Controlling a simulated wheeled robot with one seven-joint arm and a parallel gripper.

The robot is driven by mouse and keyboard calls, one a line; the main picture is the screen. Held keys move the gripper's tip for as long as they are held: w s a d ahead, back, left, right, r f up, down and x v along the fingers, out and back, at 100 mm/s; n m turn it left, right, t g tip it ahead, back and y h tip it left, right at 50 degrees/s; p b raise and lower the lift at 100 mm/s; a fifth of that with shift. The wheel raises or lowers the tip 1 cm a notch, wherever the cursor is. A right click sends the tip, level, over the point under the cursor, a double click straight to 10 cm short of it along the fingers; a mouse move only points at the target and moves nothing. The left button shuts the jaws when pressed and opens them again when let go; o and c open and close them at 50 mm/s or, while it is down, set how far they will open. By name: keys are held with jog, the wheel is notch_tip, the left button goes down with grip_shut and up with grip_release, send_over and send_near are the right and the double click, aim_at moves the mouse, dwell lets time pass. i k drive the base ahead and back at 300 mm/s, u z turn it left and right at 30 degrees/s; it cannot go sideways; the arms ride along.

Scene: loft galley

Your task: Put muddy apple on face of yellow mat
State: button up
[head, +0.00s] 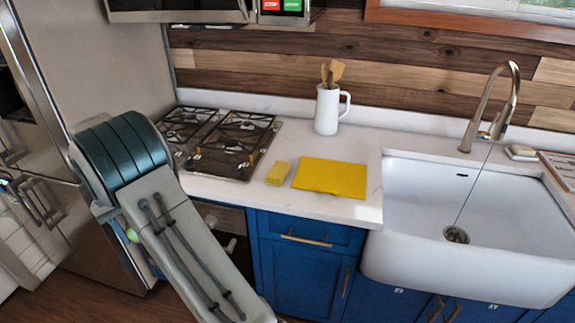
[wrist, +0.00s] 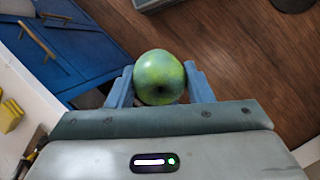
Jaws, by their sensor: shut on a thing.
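The apple (wrist: 159,78) is green with a darker, brownish patch on its lower side. In the wrist view it sits between the two blue-grey fingers of my gripper (wrist: 160,86), which is shut on it. It is held in the air, with the wooden floor far below. The yellow mat (head: 331,177) lies flat and bare on the white counter, left of the sink.
A small yellow block (head: 278,173) lies just left of the mat. A gas hob (head: 228,142) is further left. A white jug (head: 328,110) with wooden utensils stands behind the mat. The white sink (head: 470,215) is to the right. Blue cabinets (head: 305,262) are below.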

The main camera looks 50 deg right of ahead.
aim_at(332, 175)
jog(key=z, duration=0.7)
jog(key=i, duration=0.75)
jog(key=z, duration=1.15)
jog(key=i, duration=0.4)
jog(key=z, duration=0.25)
